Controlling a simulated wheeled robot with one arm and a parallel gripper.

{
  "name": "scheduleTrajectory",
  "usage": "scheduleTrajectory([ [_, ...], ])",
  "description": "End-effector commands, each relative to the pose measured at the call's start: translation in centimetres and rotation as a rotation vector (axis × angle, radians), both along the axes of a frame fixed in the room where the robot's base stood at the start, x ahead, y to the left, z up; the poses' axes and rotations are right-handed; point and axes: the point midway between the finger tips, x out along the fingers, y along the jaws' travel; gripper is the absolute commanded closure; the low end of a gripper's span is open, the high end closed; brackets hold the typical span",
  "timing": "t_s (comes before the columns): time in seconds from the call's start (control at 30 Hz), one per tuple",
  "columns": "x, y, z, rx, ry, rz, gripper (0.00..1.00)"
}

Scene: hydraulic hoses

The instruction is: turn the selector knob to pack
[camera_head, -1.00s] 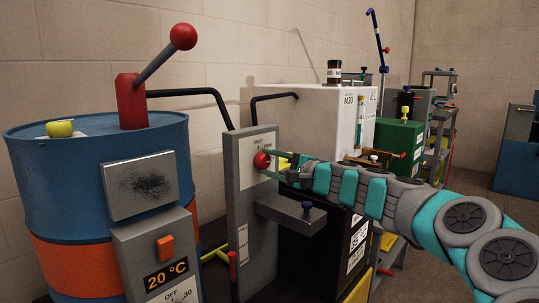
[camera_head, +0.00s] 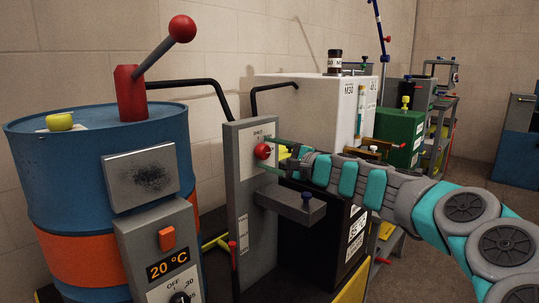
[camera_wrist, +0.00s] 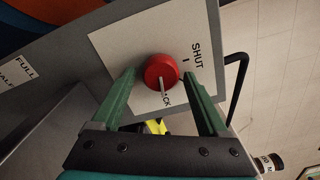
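The red selector knob (camera_head: 262,151) sits on a white label plate on the upright grey panel (camera_head: 238,205). It also shows in the wrist view (camera_wrist: 161,70), where its white pointer points down toward a partly hidden word ending in "CK". The word "SHUT" (camera_wrist: 197,55) stands to the right of the knob. My gripper (camera_wrist: 159,74) is open, with its green fingers on either side of the knob and a visible gap on both sides. In the head view my gripper (camera_head: 272,155) reaches the panel from the right.
A grey ledge (camera_head: 290,203) with a dark blue knob juts from the panel just below my gripper. A blue and orange drum (camera_head: 60,190) with a red-balled lever stands at left. A white tank (camera_head: 305,110) stands behind the panel.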

Motion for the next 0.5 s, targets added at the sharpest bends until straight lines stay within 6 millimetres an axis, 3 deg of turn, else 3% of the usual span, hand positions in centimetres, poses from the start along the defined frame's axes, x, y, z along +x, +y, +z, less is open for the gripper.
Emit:
scheduleTrajectory([
  [0.3, -0.1, -0.1, 0.0, -0.001, -0.001, 0.000, 0.17],
  [0.5, -1.2, -1.8, -0.1, 0.000, 0.000, -0.001, 0.17],
])
